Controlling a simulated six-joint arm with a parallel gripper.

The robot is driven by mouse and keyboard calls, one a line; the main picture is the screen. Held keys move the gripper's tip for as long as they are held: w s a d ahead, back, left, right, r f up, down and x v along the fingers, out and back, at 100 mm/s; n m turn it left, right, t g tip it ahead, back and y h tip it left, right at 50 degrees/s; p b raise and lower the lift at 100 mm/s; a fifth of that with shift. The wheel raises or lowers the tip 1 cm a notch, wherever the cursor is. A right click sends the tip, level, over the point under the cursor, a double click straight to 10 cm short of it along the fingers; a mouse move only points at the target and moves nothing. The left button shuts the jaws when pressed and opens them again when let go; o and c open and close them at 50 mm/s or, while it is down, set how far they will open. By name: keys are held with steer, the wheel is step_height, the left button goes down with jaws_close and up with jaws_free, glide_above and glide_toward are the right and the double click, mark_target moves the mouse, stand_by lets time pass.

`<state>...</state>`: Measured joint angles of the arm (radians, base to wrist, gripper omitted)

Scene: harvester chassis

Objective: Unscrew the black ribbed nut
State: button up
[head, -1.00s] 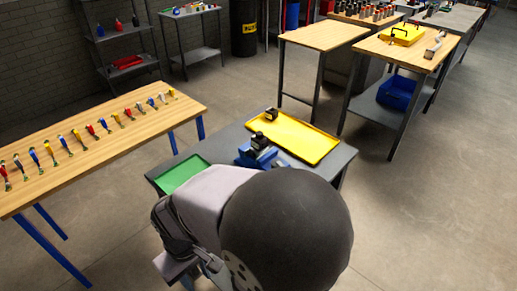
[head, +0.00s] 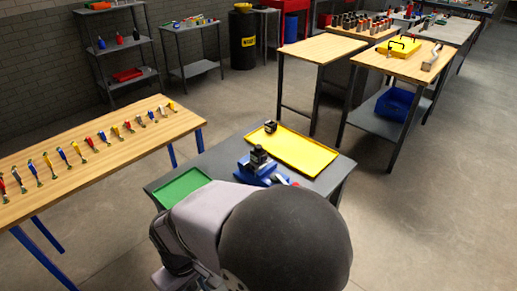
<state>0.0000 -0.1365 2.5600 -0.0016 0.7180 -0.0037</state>
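A blue vise-like fixture (head: 262,174) stands on the dark grey table in front of me. A black part (head: 259,156) sits upright on top of it. It may be the ribbed nut, but it is too small to make out ribs. A second small dark block (head: 270,127) sits at the far left corner of the yellow tray (head: 312,156). My arm covers the near part of the table and the near side of the fixture. My gripper is not visible.
A green tray (head: 181,186) lies at the grey table's (head: 214,160) left end. A wooden bench (head: 45,172) with a row of several coloured tools stands to the left. An empty wooden table (head: 324,48) stands behind. Bare floor lies to the right.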

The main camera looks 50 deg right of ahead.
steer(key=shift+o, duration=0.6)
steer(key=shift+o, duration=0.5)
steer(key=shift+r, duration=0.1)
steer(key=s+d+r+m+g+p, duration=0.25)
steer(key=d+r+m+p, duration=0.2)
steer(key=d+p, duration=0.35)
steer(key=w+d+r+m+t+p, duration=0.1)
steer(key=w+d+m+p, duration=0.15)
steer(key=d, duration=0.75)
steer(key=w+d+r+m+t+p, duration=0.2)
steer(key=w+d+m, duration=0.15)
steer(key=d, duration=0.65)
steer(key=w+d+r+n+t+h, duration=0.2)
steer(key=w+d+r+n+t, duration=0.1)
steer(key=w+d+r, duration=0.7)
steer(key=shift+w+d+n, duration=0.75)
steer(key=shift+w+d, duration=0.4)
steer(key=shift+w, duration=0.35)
